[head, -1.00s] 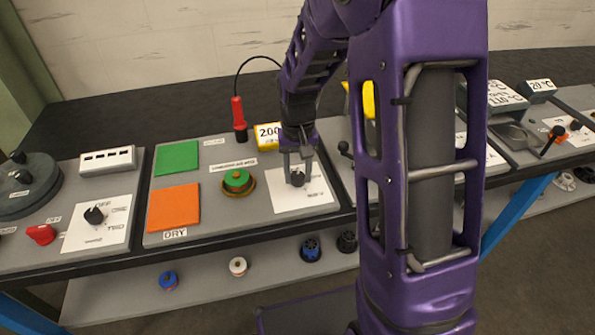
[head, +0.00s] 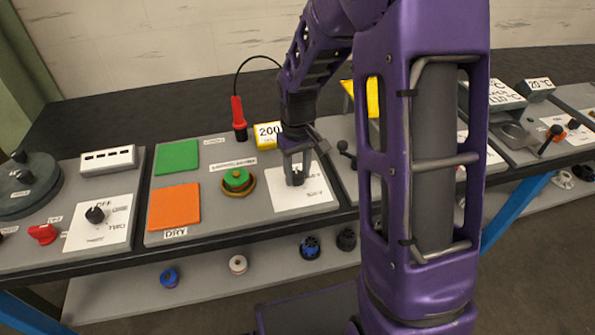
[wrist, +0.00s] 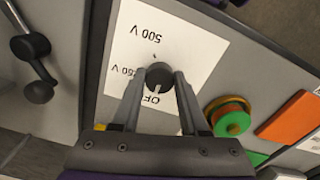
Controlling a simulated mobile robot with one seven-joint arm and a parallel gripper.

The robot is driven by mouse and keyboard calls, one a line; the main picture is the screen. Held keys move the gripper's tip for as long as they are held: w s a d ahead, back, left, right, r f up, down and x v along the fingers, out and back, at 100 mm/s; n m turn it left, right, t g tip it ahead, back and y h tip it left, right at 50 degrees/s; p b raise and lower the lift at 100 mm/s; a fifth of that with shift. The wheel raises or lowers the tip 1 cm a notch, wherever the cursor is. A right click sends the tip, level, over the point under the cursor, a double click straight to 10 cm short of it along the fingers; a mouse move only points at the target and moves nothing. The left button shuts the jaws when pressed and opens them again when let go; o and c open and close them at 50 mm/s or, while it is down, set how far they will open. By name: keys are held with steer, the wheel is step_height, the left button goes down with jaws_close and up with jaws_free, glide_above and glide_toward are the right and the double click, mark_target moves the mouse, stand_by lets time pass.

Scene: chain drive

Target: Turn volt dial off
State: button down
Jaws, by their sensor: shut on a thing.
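The volt dial (head: 298,180) is a small black knob on a white label plate (head: 318,198) in the middle of the bench. In the wrist view the dial (wrist: 158,74) sits between my fingertips. The plate (wrist: 190,40) reads 500 V, 250 V and a partly covered OFF beside the dial. A pale mark on the dial's lower edge lies on the OFF side. My gripper (head: 296,176) points down and is shut on the dial, with one finger on each side. It also shows in the wrist view (wrist: 158,78).
A green and brass button (head: 238,181), an orange pad (head: 173,207) and a green pad (head: 177,158) lie left of the plate. A yellow 200 display (head: 268,134) stands behind, and a black-knobbed lever (head: 345,148) is to the right.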

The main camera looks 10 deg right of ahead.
mark_target(298, 175)
steer(key=shift+c, duration=2.2)
jaws_free()
step_height(298, 175, up, 18)
steer(key=p, duration=0.2)
steer(key=shift+f, duration=0.25)
